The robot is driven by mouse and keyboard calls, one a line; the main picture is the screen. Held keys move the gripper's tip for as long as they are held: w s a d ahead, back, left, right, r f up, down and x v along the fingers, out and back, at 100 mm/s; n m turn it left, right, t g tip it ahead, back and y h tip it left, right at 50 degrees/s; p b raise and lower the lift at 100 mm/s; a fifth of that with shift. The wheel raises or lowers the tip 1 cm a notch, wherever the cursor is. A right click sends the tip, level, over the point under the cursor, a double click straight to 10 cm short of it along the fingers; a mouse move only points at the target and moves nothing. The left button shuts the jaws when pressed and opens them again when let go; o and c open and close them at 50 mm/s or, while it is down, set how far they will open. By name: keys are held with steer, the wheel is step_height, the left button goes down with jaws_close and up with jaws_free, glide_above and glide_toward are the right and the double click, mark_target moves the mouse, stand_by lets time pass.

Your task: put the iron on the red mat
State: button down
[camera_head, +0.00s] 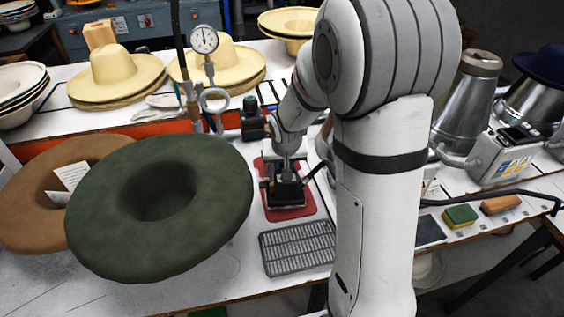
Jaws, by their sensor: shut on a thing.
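The red mat (306,209) lies on the white table, left of my upright arm link. My gripper (286,184) points down over the mat and is shut on a dark object, which looks like the iron (287,199). The gripper covers much of the iron, so its outline is hard to make out. The iron appears upright over the middle of the mat, with red showing around it. I cannot tell whether its base touches the mat or is slightly above it.
A grey slotted rack (298,247) lies just in front of the mat. A large green hat (160,207) and a brown hat (28,212) stand close on the left. A pressure gauge (204,40) rises behind. A sponge (460,216) and metal hat forms (468,95) are on the right.

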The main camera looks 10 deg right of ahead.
steer(key=c, duration=1.1)
jaws_free()
steer(key=shift+s+f, duration=0.15)
steer(key=shift+f, duration=0.05)
steer(key=v, duration=0.6)
steer(key=shift+r, duration=0.35)
steer(key=shift+v, duration=0.75)
steer(key=s+r+g, duration=0.1)
steer(key=s+r, duration=0.1)
steer(key=s, duration=0.8)
steer(key=s+r+n+g, duration=0.1)
steer(key=s+r, duration=0.1)
steer(key=s, duration=0.8)
steer(key=shift+s+r+y, duration=0.3)
steer(key=shift+r, duration=0.05)
